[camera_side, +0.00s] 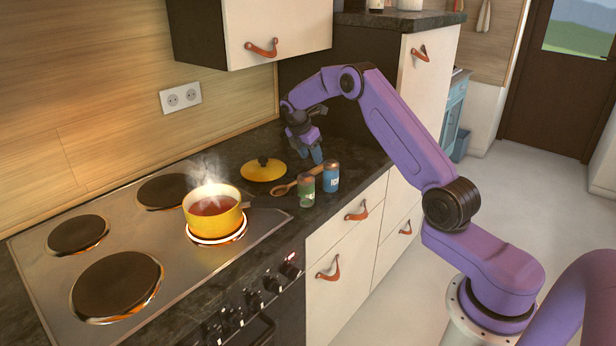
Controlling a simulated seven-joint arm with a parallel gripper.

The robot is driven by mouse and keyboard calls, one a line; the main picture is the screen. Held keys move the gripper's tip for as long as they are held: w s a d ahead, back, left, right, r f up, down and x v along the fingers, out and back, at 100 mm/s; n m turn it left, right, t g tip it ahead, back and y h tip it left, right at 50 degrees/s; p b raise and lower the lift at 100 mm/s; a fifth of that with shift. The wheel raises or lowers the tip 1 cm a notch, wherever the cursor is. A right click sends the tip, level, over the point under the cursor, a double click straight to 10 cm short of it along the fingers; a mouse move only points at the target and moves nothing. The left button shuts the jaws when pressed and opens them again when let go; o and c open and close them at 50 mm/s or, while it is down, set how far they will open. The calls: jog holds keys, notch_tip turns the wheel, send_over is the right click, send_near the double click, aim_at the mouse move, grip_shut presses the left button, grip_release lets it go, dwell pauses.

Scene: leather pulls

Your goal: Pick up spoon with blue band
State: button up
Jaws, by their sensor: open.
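A wooden spoon (282,189) lies on the dark counter, behind the two small jars and in front of the yellow lid. Its bowl end points left; part of its handle is hidden behind the jars. I cannot make out a blue band on it. My gripper (317,158) is open and points down over the counter, close to the right end of the spoon, behind the jars. Its blue fingers look empty. I cannot tell how high they are above the counter.
A green jar (305,190) and a blue jar (331,176) stand in front of the spoon. A yellow lid (263,169) lies behind it. A steaming yellow pot (212,222) sits on a glowing burner to the left. A wall cabinet (276,30) hangs above.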

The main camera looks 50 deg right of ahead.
aim_at(315, 169)
jog(key=shift+x, duration=2.6)
jog(key=shift+s+a, duration=0.1)
grip_shut()
